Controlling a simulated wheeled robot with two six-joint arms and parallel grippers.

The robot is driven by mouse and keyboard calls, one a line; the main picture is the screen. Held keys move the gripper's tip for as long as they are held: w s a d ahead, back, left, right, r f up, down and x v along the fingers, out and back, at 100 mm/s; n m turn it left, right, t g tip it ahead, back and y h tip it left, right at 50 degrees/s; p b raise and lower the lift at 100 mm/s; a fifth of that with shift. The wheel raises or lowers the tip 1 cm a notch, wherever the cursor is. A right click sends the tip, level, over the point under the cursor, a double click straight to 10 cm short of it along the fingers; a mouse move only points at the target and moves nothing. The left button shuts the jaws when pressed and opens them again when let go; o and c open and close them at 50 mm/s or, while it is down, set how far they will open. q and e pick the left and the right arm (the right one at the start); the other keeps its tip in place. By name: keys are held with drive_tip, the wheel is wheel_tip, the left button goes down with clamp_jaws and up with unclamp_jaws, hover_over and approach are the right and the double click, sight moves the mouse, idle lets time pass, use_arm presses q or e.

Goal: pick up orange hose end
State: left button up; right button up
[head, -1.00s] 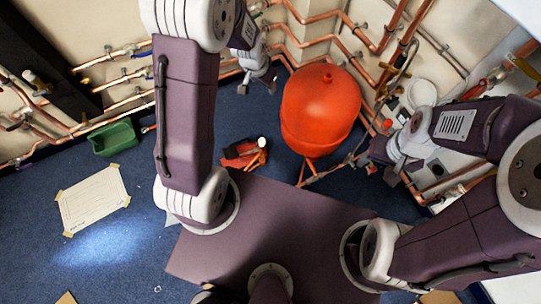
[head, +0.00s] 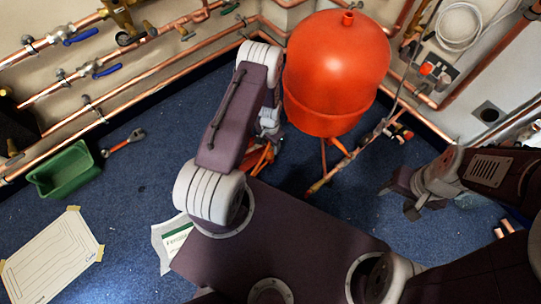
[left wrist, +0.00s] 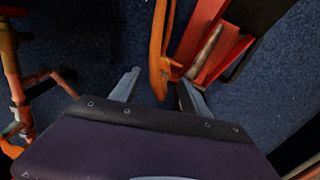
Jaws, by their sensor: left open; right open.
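An orange hose (left wrist: 158,50) hangs into the left wrist view from the top, and its curved lower end lies between the fingertips of my left gripper (left wrist: 160,88). The fingers are open on both sides of it; I cannot tell whether either touches it. In the head view, orange parts (head: 262,160) show beside my left gripper (head: 268,122), which is partly hidden by its own arm. My right gripper (head: 400,202) is open and empty above the floor at the right.
A red object with a dark edge (left wrist: 222,40) lies close right of the hose. A large red tank (head: 335,70) stands behind, with copper pipes (head: 335,170) below it. A green tray (head: 64,172) and a paper sheet (head: 50,260) lie on the blue floor at left.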

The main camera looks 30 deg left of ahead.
sight(270, 149)
use_arm(q)
wheel_tip(270, 149, down, 4)
drive_tip(key=b, duration=0.3)
drive_tip(key=shift+r, duration=0.1)
drive_tip(key=f+b, duration=0.4)
drive_tip(key=f, duration=0.1)
drive_tip(key=shift+w+a+f+b, duration=0.2)
drive_tip(key=shift+w+a+b, duration=0.05)
drive_tip(key=shift+w+b, duration=0.15)
drive_tip(key=shift+r, duration=0.2)
clamp_jaws()
